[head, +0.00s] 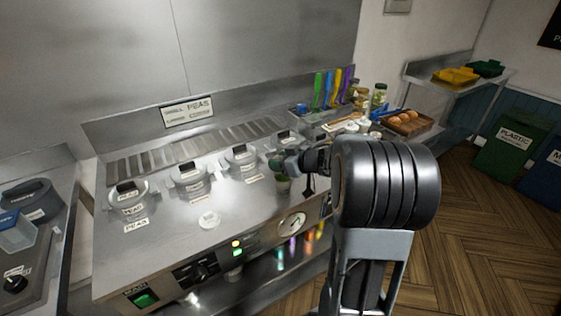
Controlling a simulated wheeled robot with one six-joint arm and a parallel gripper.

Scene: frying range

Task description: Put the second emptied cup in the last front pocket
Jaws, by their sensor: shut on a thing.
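My gripper (290,165) is at the right part of the steel range top, just right of the lidded pots. The cup is small here, and the exact grip is partly hidden by my wrist. A small white round item (209,219) sits on the front of the range top. I cannot make out for certain which places are the front pockets; my arm hides part of the right side.
Several steel lidded pots (130,197) labelled PEAS stand in a row on the range top (165,245). Behind my gripper are coloured utensils (328,88), jars (379,94), small white cups (364,125) and a tray (428,124) of brown round items. Bare steel lies at the front left.

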